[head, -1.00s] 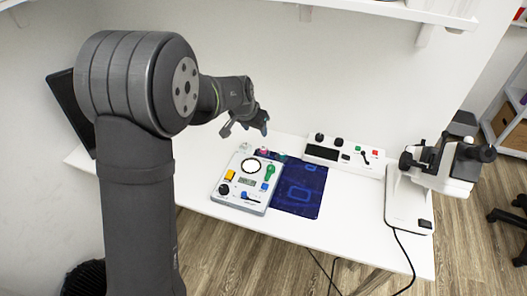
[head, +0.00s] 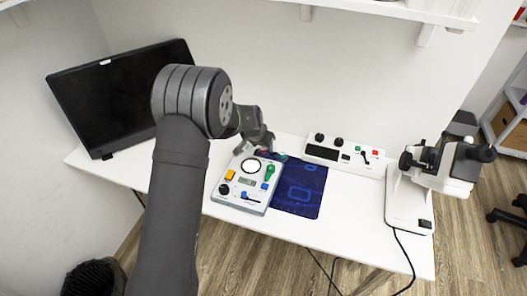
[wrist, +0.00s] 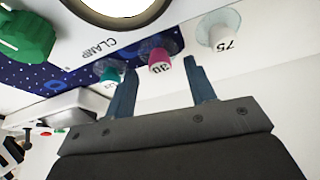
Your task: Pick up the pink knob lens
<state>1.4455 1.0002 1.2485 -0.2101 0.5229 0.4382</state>
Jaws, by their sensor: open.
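The pink knob lens (wrist: 160,62) shows in the wrist view, with a clear round disc and a dark number on its pink knob. It appears between and just beyond the two fingertips of my open gripper (wrist: 160,68). I see no finger touching it. A teal knob lens (wrist: 109,74) is to its left, partly behind the left finger, and a white knob lens marked 75 (wrist: 219,37) is to its right. In the head view my gripper (head: 265,147) is at the back edge of the grey control box and mostly hides the lenses.
The grey control box (head: 237,201) has a round light, a green knob (wrist: 28,36) and several switches. A blue patterned mat (head: 300,190) lies beside it. A white panel (head: 345,166), a microscope-like device (head: 408,205) and a black monitor (head: 125,95) stand around. The table front (head: 350,245) is clear.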

